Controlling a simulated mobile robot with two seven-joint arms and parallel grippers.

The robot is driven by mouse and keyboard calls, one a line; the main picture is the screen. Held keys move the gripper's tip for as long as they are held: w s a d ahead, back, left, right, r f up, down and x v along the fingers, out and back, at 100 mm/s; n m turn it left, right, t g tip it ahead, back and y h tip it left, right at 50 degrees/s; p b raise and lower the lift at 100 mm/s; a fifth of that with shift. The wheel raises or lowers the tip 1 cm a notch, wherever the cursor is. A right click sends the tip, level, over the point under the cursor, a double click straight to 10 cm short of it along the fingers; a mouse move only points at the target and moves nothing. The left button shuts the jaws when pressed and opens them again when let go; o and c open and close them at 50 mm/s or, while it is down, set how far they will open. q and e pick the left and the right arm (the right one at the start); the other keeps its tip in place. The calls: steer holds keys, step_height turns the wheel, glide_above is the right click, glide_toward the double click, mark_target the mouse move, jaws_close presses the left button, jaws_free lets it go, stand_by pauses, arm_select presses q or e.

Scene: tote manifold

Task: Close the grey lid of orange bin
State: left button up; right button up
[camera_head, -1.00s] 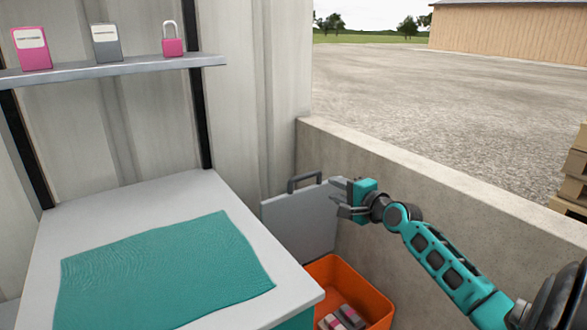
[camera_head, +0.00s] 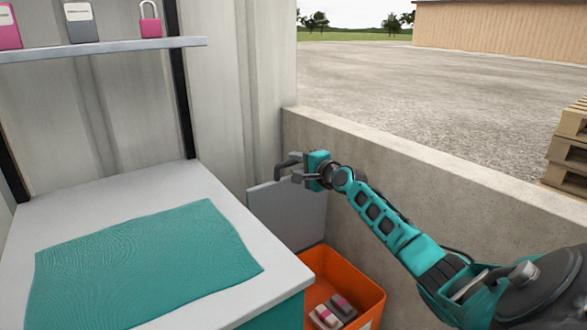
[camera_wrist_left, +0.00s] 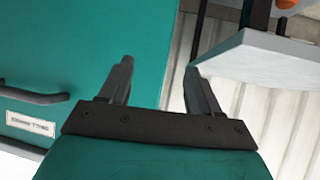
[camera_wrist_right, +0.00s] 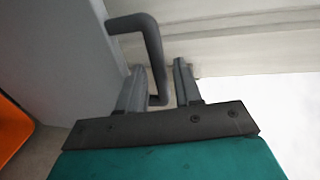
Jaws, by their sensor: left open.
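The orange bin (camera_head: 362,287) stands on the floor between the white-topped cabinet and the low wall. Its grey lid (camera_head: 290,215) stands upright at the far side of the bin, open, with a dark handle (camera_head: 281,166) on its top edge. My right gripper (camera_head: 292,172) is at that handle. In the right wrist view the handle (camera_wrist_right: 152,45) passes between the fingers of my right gripper (camera_wrist_right: 159,64), with a small gap by the right finger. My left gripper (camera_wrist_left: 158,64) is open and empty in the left wrist view; the head view does not show it.
A white-topped cabinet (camera_head: 170,178) with a teal mat (camera_head: 145,265) stands left of the bin. Several small boxes (camera_head: 333,310) lie in the bin. A concrete wall (camera_head: 430,190) runs behind my right arm. A shelf (camera_head: 110,48) is at upper left; pallets (camera_head: 568,150) stand outside.

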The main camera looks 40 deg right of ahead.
steer(key=shift+w+d+f+b, duration=0.15)
steer(key=shift+w+b, duration=0.25)
steer(key=shift+w, duration=0.65)
steer(key=shift+c, duration=0.4)
jaws_close()
